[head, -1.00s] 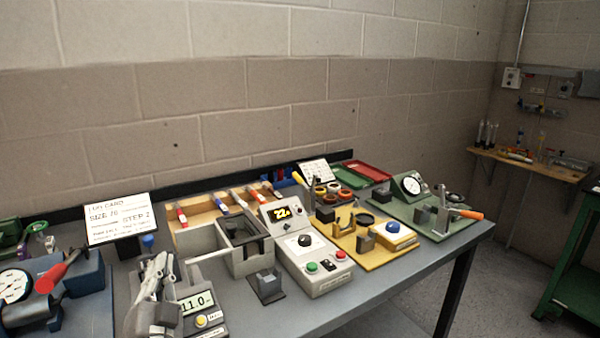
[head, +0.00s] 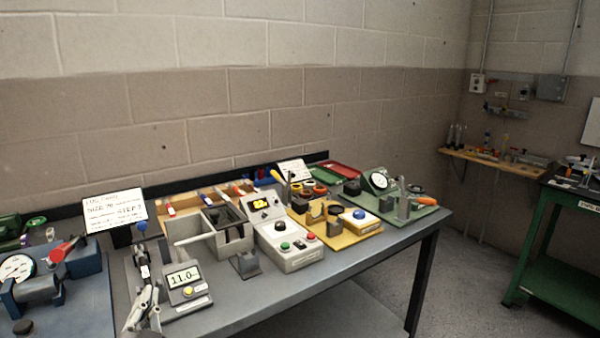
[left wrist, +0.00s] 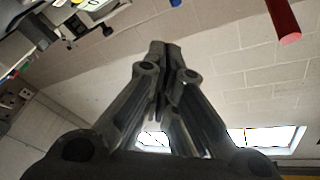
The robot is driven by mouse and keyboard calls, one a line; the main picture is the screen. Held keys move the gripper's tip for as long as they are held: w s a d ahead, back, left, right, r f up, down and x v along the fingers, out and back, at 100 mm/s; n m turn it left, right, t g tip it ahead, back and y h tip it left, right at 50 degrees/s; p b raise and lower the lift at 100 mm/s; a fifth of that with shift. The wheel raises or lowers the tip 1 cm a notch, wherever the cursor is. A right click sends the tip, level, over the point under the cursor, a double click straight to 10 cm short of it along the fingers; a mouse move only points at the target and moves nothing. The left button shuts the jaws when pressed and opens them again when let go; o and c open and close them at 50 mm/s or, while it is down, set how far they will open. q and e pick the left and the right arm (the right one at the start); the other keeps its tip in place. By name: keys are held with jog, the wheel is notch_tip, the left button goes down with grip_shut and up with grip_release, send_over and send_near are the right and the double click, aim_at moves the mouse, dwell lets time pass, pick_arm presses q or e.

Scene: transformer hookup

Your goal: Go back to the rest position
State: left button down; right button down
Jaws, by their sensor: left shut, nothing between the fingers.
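My left gripper (head: 142,285) is at the lower left of the head view, over the left part of the grey workbench (head: 340,268). It stands just left of the grey meter reading 11.0 (head: 186,285). In the left wrist view its fingers (left wrist: 165,50) are shut together with nothing between them. I cannot tell whether it touches the bench. My right gripper shows in neither view.
A blue press with a dial (head: 60,270) stands left of the gripper. A white card (head: 115,208) stands behind it.

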pick_arm(q)
jog(key=s+d+f+n+g+h, duration=0.1)
jog(key=s+d+f+g+h, duration=0.1)
jog(key=s+f+g, duration=0.5)
jog(key=s+d+f+n+g+h, duration=0.15)
jog(key=s+f, duration=0.35)
jog(key=f, duration=0.6)
jog(key=s+d+f+g+h, duration=0.1)
jog(key=s+d+f+g, duration=0.25)
jog(key=s, duration=0.45)
jog(key=s+d+f+g+h, duration=0.2)
jog(key=s+f+g, duration=0.15)
jog(key=s, duration=0.45)
notch_tip(320, 180, down, 27)
jog(key=s+g, duration=0.1)
jog(key=s, duration=0.1)
jog(key=s+a+f, duration=0.1)
jog(key=s+f, duration=0.7)
jog(key=s+a+f+g, duration=0.1)
jog(key=s+a+f, duration=0.1)
jog(key=s+f, duration=0.5)
jog(key=shift+s+a+f+y, duration=0.25)
jog(key=shift+s+f+y, duration=0.1)
jog(key=shift+s, duration=0.2)
